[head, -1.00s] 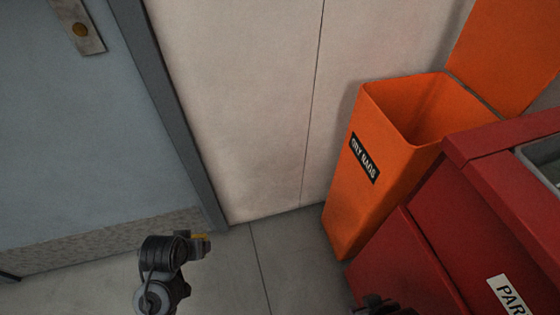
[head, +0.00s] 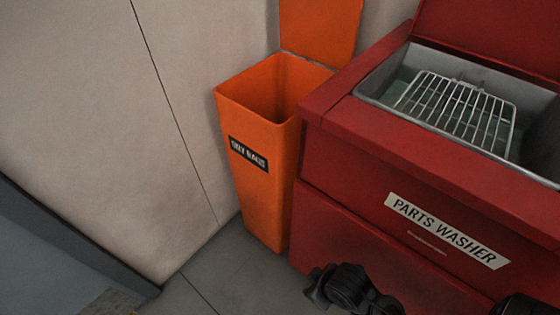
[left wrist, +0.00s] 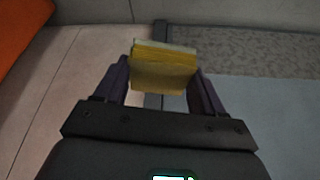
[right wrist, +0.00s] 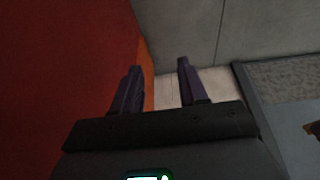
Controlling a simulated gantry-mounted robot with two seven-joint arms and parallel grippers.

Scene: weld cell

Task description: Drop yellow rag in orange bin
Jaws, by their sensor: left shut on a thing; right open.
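The yellow rag (left wrist: 164,68) is held between the fingers of my left gripper (left wrist: 162,80), as the left wrist view shows. My right gripper (right wrist: 157,82) is open and empty. In the head view its dark wrist (head: 350,288) is low in front of the red washer.
A red parts washer (head: 370,160) stands directly right of the bin, its lid up and a wire rack (head: 455,105) in its basin. A pale wall (head: 100,110) is behind and left of the bin. Grey floor (head: 215,275) is clear in front of the bin.

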